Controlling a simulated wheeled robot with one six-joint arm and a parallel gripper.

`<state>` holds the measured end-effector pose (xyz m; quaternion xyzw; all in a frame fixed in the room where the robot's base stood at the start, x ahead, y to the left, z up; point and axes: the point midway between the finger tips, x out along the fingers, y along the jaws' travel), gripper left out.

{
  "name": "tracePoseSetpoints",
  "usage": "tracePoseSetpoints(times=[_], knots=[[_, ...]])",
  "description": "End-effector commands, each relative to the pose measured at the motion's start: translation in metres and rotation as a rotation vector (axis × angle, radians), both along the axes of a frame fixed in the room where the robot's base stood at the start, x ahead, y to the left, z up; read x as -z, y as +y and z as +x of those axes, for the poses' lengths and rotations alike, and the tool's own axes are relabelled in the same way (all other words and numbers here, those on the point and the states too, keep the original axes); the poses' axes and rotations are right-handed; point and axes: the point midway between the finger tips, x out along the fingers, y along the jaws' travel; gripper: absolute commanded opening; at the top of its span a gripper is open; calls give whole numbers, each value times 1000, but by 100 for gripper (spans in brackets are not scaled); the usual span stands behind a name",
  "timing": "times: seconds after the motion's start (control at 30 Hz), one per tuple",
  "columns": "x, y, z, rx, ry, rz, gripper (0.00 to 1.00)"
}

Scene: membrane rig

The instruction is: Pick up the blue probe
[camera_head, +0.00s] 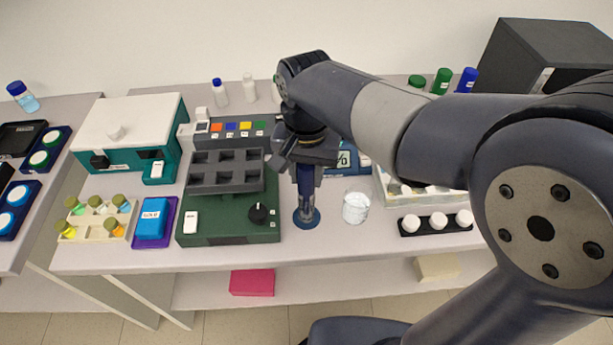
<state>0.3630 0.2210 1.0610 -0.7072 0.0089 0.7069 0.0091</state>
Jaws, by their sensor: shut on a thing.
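My gripper (307,198) points straight down near the middle of the bench. Its fingers are shut on a slim dark blue upright thing, which I take to be the blue probe (306,183). The fingers hide much of it. Directly below is a round blue base or disc (306,219) on the bench top. I cannot tell whether the probe touches this disc or is clear of it. My arm comes in from the right and hides the bench behind the gripper.
A glass beaker (356,207) stands close on the right. A black strip with white caps (436,224) lies farther right. Bare bench shows in front.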

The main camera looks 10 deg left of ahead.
Motion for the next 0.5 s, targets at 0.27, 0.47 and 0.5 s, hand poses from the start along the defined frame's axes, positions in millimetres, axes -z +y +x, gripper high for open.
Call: tracePoseSetpoints(times=[0.27, 0.47, 0.5], knots=[[-49, 0, 0, 0, -4, 3, 14], [-92, 1, 1, 0, -4, 3, 14], [-101, 0, 1, 0, -4, 3, 14]])
